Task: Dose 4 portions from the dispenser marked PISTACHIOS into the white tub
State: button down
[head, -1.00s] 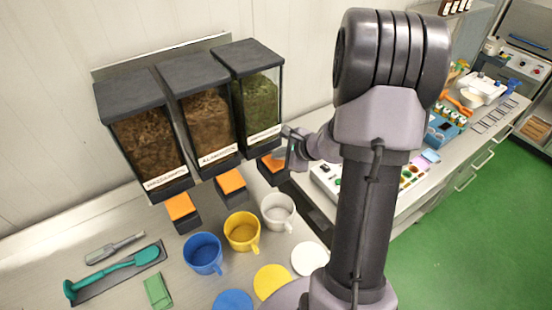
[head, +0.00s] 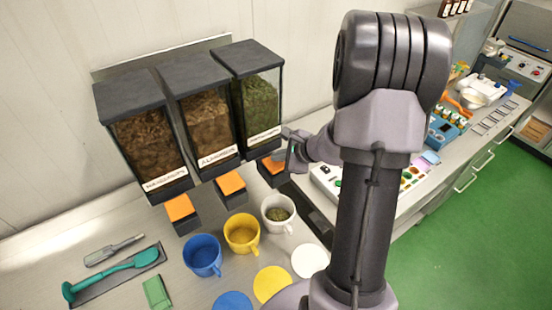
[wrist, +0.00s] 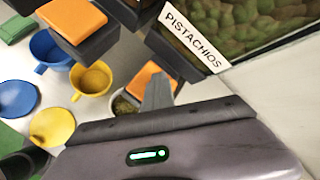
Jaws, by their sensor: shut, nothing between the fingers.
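The dispenser marked PISTACHIOS (head: 262,108) is the rightmost of three wall dispensers and holds green nuts. Its label is readable in the wrist view (wrist: 193,40). Its orange push plate (head: 271,165) is at the front below, and also shows in the wrist view (wrist: 146,78). The white tub (head: 277,214) stands below that outlet with greenish-brown contents inside; it is partly hidden in the wrist view (wrist: 118,107). My gripper (head: 287,158) is shut and empty at the right of the orange plate. In the wrist view its finger (wrist: 157,95) overlaps the plate; contact is unclear.
A blue tub (head: 203,255) and a yellow tub (head: 242,233) stand left of the white one. Blue, yellow and white discs (head: 309,261) lie in front. A green scoop (head: 125,264) lies on a dark mat at left. Two other dispensers (head: 147,140) are alongside.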

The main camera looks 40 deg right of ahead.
aim_at(279, 164)
jog(key=shift+r+p, duration=0.8)
jog(key=shift+r, duration=0.45)
notch_tip(279, 164, up, 5)
jog(key=p, duration=0.3)
dwell(2.5)
